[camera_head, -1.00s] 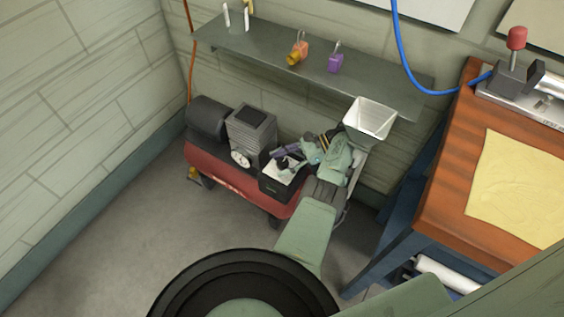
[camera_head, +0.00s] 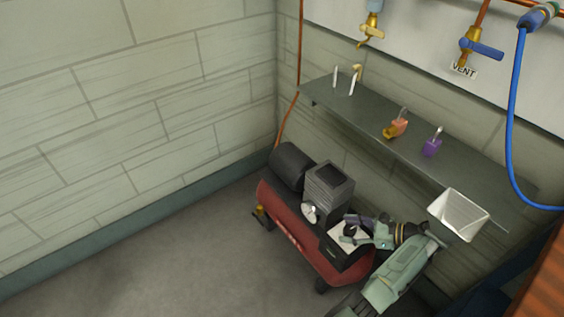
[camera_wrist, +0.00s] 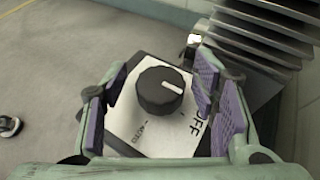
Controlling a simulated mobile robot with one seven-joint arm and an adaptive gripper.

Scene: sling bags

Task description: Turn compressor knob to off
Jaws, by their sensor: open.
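The compressor (camera_head: 300,235) has a red tank and stands on the floor against the wall. Its black round knob (camera_wrist: 160,91) sits on a pale plate (camera_wrist: 140,125) marked OFF at the right and AUTO at the lower left. The knob's white pointer line points right and slightly down in the wrist view, on the upper right of the knob. My gripper (camera_wrist: 157,98) is open, with purple-padded fingers on either side of the knob. I see no clear contact. In the head view my gripper (camera_head: 366,232) is over the control box (camera_head: 345,256) and partly hides it.
A ribbed grey block (camera_head: 328,185) rises beside the control box. Above hangs a shelf (camera_head: 375,130) with an orange padlock (camera_head: 397,123) and a purple padlock (camera_head: 433,142). A white bin (camera_head: 460,213) is close to my arm. The floor at left is clear.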

